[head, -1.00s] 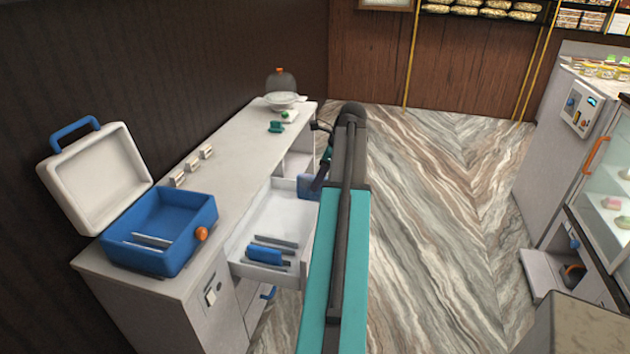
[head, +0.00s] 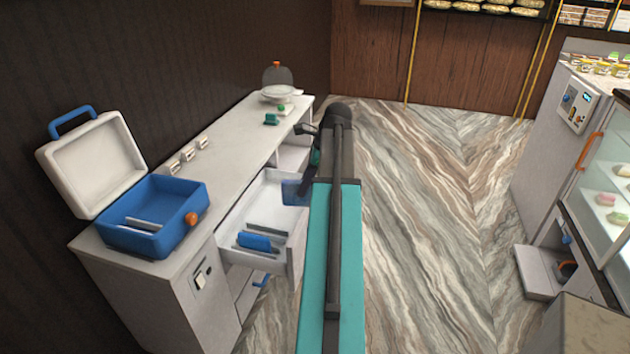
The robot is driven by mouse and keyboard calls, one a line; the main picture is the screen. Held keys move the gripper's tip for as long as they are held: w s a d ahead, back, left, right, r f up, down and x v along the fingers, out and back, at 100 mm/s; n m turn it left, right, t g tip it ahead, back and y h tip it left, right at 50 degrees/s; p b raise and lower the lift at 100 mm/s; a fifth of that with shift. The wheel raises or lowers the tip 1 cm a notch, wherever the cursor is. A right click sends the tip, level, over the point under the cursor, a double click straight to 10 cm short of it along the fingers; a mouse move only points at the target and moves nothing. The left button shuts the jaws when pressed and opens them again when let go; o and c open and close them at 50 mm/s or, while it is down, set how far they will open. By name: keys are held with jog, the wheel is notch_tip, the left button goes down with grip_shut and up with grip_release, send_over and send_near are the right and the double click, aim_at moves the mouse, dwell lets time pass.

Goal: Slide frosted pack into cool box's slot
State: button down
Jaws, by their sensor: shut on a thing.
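The cool box (head: 172,232) stands open at the near left end of the counter, its white lid tipped back. Grey rails forming a slot (head: 142,223) show on its floor. My gripper (head: 302,188) is over the far end of the open drawer, partly hidden by my arm. It is shut on a dark blue, slightly see-through pack (head: 292,193), which looks like the frosted pack. The pack's lower edge is at or above the drawer; I cannot tell if it touches. Another blue pack (head: 256,242) lies between grey rails in the drawer.
The white drawer (head: 249,213) is pulled out from the counter (head: 222,150). Small cream blocks (head: 188,155), a green item (head: 271,119) and a white dish (head: 279,94) stand along the counter. A glass display case (head: 605,190) is at right. The floor between is clear.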

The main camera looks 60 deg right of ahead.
jog(key=w+a+f+n+g+y, duration=0.15)
jog(key=w+a+n, duration=0.5)
jog(key=a, duration=0.85)
jog(key=w+a+f+n+g, duration=0.15)
jog(key=w+a+n, duration=0.45)
jog(key=a, duration=1)
jog(key=w+a+f+n+g, duration=0.1)
jog(key=w+a+n+g, duration=0.4)
jog(key=a, duration=1)
jog(key=w+a+f+n+b, duration=0.1)
jog(key=w+a+f+b, duration=0.1)
jog(key=f+b, duration=0.6)
jog(key=w+a+f+n+t+b, duration=0.1)
jog(key=a+f+b, duration=0.3)
jog(key=f+b, duration=0.4)
jog(key=shift+w, duration=0.9)
